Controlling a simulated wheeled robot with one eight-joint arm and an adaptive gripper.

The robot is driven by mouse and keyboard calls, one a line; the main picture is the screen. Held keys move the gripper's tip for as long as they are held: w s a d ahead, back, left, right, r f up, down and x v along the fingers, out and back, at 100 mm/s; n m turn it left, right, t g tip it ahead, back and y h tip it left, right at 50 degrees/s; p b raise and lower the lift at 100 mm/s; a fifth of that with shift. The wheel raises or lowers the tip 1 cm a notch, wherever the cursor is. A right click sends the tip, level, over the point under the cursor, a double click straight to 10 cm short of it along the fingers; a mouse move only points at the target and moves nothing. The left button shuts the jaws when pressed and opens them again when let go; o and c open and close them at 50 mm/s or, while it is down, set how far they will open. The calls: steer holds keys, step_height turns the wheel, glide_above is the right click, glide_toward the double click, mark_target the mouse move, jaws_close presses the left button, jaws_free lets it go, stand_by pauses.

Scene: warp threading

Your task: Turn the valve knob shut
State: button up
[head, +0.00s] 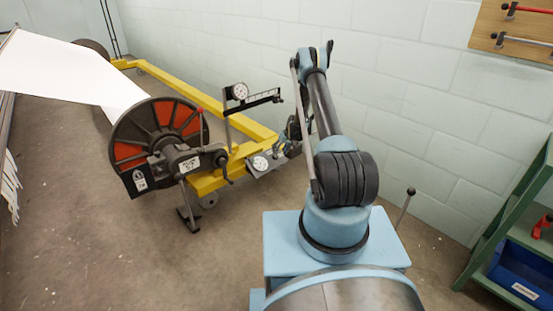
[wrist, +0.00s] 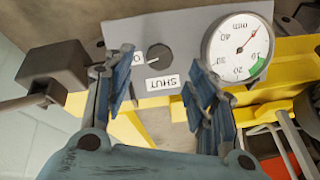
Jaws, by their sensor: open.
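The valve knob (wrist: 158,58) is a small dark round knob on a grey panel (wrist: 186,37), seen in the wrist view. A white SHUT label (wrist: 162,83) lies below it, and a partly hidden label (wrist: 138,59) is at its left. My gripper (wrist: 163,82) is open, its blue fingers either side of the knob in the picture, with nothing between them. I cannot tell how far the fingertips are from the panel. In the head view my gripper (head: 291,138) is near the panel. The knob cannot be made out there.
A round gauge (wrist: 238,48) with a red needle and green band sits right of the knob. A dark block with a rod (wrist: 60,74) is close to the left finger. A yellow frame (head: 208,180), a red-and-black wheel (head: 128,152) and a second dial (head: 240,91) stand nearby.

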mark_target(276, 157)
steer(key=shift+x, duration=3.05)
steer(key=shift+c, duration=0.6)
steer(key=c, duration=0.9)
